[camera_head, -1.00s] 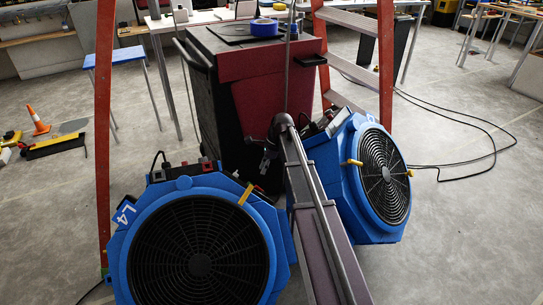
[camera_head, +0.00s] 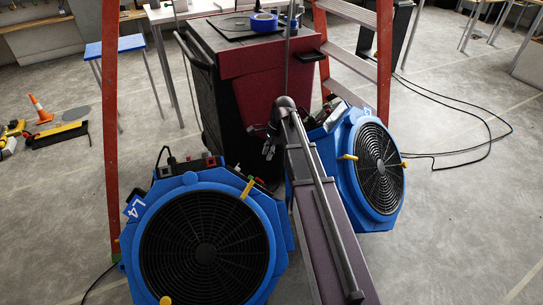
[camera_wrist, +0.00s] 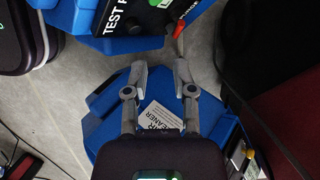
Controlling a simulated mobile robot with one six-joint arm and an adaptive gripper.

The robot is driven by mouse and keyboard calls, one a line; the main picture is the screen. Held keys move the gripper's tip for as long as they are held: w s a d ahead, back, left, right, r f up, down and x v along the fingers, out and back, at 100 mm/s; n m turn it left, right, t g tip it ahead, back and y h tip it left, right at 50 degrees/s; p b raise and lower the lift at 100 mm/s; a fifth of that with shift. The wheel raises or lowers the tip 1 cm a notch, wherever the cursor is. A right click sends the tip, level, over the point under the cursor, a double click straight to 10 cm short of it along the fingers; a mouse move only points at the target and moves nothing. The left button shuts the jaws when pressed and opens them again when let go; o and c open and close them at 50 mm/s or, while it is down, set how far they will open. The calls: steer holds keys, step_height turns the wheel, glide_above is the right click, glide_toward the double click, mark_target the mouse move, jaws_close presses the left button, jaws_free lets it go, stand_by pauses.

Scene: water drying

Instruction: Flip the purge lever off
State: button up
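The purge lever (camera_wrist: 179,31) shows in the wrist view as a small red-tipped lever beside a "PURGE" label, on top of a blue machine (camera_wrist: 120,42) marked "TEST". My gripper (camera_wrist: 160,69) is open and empty, with its fingertips apart. The lever is just beyond the fingertips, nearest the right finger; I cannot tell whether they touch. In the head view my gripper (camera_head: 268,150) hangs between two blue round-grilled machines, the left one (camera_head: 190,182) marked "L4" and the right one (camera_head: 341,150).
A dark red and black cabinet (camera_head: 262,95) stands close behind my gripper. Red ladder legs (camera_head: 111,130) rise at left and right (camera_head: 384,60). A second blue body (camera_wrist: 195,110) lies under my gripper. Cables (camera_head: 470,155) cross the right floor; open floor (camera_head: 450,220) is at right.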

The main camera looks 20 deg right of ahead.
steer(key=s+a+r+n+h+p, duration=0.3)
steer(key=s+r+n+p, duration=0.8)
steer(key=s, duration=0.5)
steer(key=shift+r+n+t+p, duration=0.3)
steer(key=shift+n+p, duration=0.15)
steer(key=shift+n, duration=0.85)
steer(key=shift+f, duration=0.15)
